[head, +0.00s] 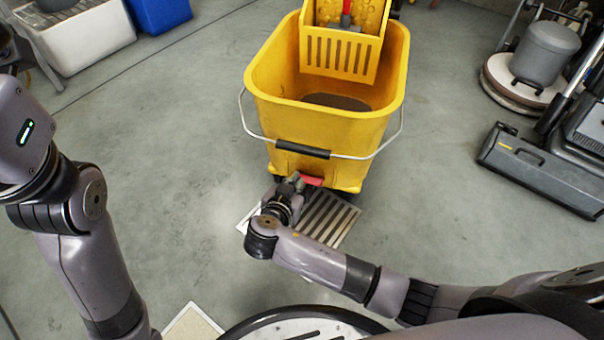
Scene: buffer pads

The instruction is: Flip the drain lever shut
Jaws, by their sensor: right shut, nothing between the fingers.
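The yellow mop bucket (325,140) stands upright in front of me with dark liquid (337,101) in it. A red drain lever (312,181) shows low on its near side, under the black handle grip. My right gripper (297,182) is shut and empty, right beside the lever's left end. The gripper partly covers that end, and I cannot tell whether they touch. My left arm comes in at the left, but its gripper is not in view.
A slotted floor drain (325,219) lies under my right gripper and the bucket's near edge. A wringer (342,45) sits at the bucket's far end. Floor machines (545,160) stand at the right. White (80,35) and blue (158,12) bins stand at the upper left. Floor left of the bucket is clear.

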